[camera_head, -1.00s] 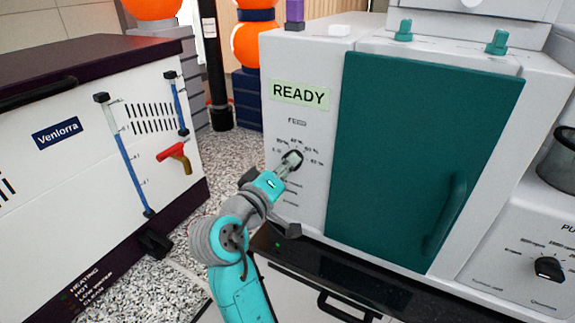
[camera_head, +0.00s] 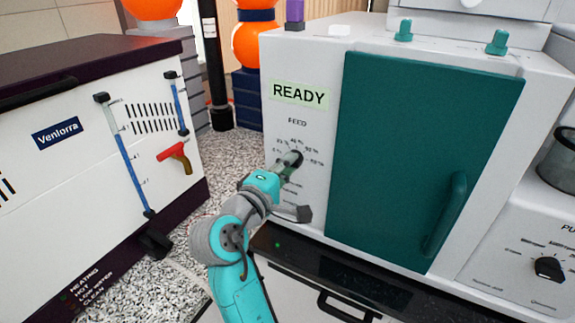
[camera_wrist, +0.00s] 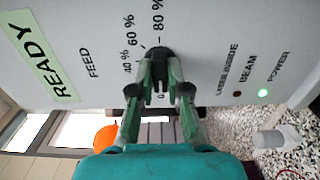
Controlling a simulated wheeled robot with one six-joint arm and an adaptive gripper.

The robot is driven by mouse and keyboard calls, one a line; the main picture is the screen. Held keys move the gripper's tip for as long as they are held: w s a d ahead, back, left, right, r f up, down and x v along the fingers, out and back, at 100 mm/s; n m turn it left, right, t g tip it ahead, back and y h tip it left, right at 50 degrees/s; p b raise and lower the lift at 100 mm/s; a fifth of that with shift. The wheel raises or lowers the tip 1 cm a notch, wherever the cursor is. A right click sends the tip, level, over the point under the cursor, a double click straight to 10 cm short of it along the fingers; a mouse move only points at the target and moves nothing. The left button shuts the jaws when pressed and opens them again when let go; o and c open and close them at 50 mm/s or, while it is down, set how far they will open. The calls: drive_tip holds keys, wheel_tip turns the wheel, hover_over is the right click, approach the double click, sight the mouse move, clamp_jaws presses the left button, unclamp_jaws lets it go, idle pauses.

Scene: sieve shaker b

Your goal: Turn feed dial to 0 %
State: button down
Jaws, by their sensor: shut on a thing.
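The feed dial (camera_wrist: 158,54) is a black knob on the white front panel of the machine, under the word FEED. Percent marks such as 40 %, 60 % and 80 % stand around it. My gripper (camera_wrist: 160,72) is shut on the dial, one finger on each side. In the head view the gripper (camera_head: 289,165) reaches the dial (camera_head: 295,158) from the lower left. The fingers hide part of the scale, and I cannot tell exactly which mark the dial points to.
A green READY display (camera_head: 299,92) sits above the dial. A teal door (camera_head: 420,150) with a handle is to the right. A white Venlorra unit (camera_head: 90,150) with a red-handled tap (camera_head: 173,152) stands to the left. A green POWER light (camera_wrist: 262,93) is lit.

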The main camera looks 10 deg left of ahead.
drive_tip(key=shift+w+d+r, duration=0.1)
drive_tip(key=shift+w+r, duration=0.05)
drive_tip(key=shift+r, duration=0.1)
drive_tip(key=c, duration=1.3)
unclamp_jaws()
drive_tip(key=shift+c, duration=0.2)
drive_tip(key=shift+o, duration=1)
drive_tip(key=shift+f, duration=0.15)
drive_tip(key=shift+f, duration=0.1)
drive_tip(key=v, duration=1.2)
